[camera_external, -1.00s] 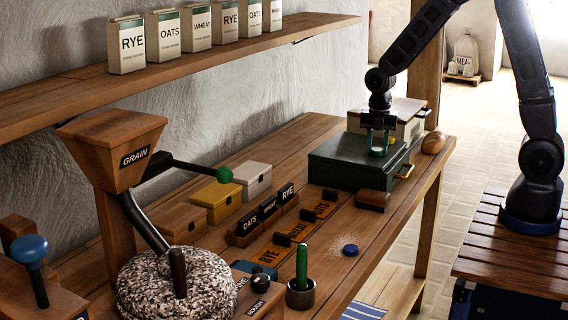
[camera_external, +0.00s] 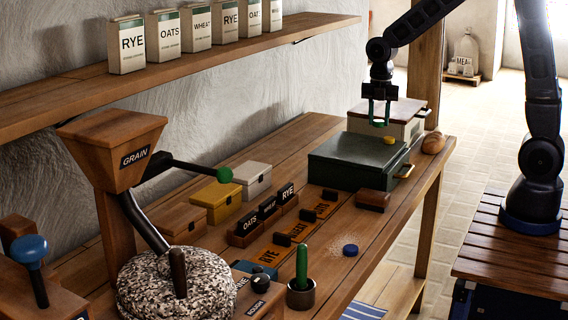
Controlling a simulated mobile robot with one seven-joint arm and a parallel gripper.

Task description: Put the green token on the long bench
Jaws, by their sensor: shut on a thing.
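My gripper (camera_external: 379,120) hangs above the dark green box (camera_external: 345,160) at the far end of the bench. It is shut on the green token (camera_external: 378,123), which shows small and low between the fingers and is hard to make out. The gripper and token are clear of the box lid. The long bench (camera_external: 385,222) is the wooden top running from the near left to the far right.
A yellow token (camera_external: 389,140) lies on the green box's lid. A blue token (camera_external: 350,250) lies on the bench. A brown block (camera_external: 372,200), a bread loaf (camera_external: 433,143) and labelled bins (camera_external: 268,207) stand around. Bare bench lies near the front edge.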

